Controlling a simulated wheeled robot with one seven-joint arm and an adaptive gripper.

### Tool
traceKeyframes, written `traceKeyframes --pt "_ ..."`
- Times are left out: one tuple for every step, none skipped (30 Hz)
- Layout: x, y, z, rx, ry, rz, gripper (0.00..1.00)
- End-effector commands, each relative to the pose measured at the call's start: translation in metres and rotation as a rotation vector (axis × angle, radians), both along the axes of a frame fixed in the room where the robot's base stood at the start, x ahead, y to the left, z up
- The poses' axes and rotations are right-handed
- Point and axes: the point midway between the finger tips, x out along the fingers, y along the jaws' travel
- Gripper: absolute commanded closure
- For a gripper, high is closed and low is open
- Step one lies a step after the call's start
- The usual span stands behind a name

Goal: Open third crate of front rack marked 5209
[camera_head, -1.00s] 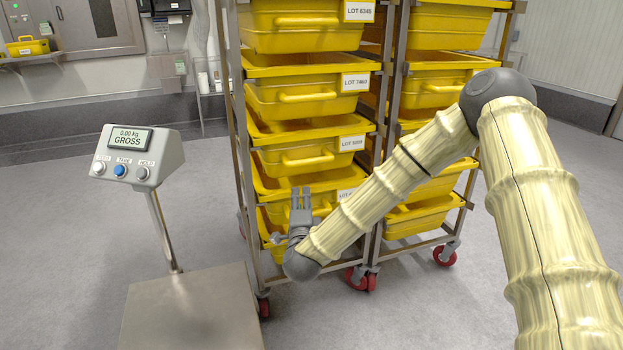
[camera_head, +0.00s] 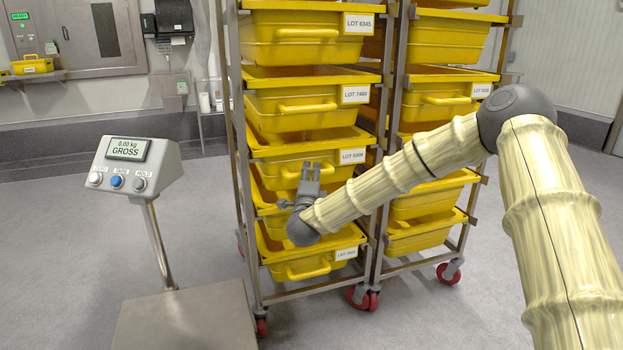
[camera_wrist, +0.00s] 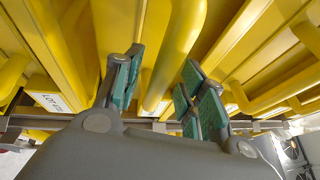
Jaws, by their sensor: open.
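The yellow crate labelled LOT 5209 (camera_head: 275,172) is third from the top among the visible crates of the front rack (camera_head: 240,170). It sits level with its neighbours. I cannot tell whether the pads touch the bar. Nothing is held.
Crates LOT 6345 (camera_head: 300,40) and another (camera_head: 290,103) are above; a bottom crate (camera_head: 285,272) is below. A second crate rack (camera_head: 400,75) stands to the right. A scale (camera_head: 135,165) with platform (camera_head: 190,320) stands left. Floor between is clear.

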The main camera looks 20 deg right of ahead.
Motion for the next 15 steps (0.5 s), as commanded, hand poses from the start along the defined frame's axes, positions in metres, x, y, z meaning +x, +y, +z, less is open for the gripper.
traceKeyframes --pt "0.0032 -0.0013 0.0 0.0 -0.001 0.0 0.59" --pt "0.0047 -0.0019 0.0006 0.0 -0.001 -0.001 0.59" --pt "0.0063 -0.0026 0.0012 0.0 -0.001 -0.001 0.59" --pt "0.0072 -0.003 0.0014 0.0 -0.001 -0.001 0.59" --pt "0.0077 -0.0032 0.0016 0.0 -0.001 -0.001 0.59" --pt "0.0083 -0.0034 0.0017 0.0 0.0 0.0 0.59" --pt "0.0086 -0.0034 0.0018 0.0 0.0 0.0 0.59" --pt "0.0087 -0.0034 0.0019 0.0 0.0 0.0 0.59" --pt "0.0087 -0.0034 0.0019 0.0 0.0 0.0 0.59" --pt "0.0087 -0.0034 0.0019 0.0 0.0 0.0 0.59" --pt "0.0086 -0.0034 0.0019 0.0 0.0 0.0 0.59" --pt "0.0086 -0.0034 0.0019 0.0 0.0 0.0 0.59" --pt "0.0084 -0.0035 0.0019 0.0 0.0 0.0 0.59" --pt "0.0084 -0.0035 0.0019 0.0 0.0 0.0 0.63" --pt "0.0084 -0.0035 0.0018 0.0 0.0 0.0 0.7"
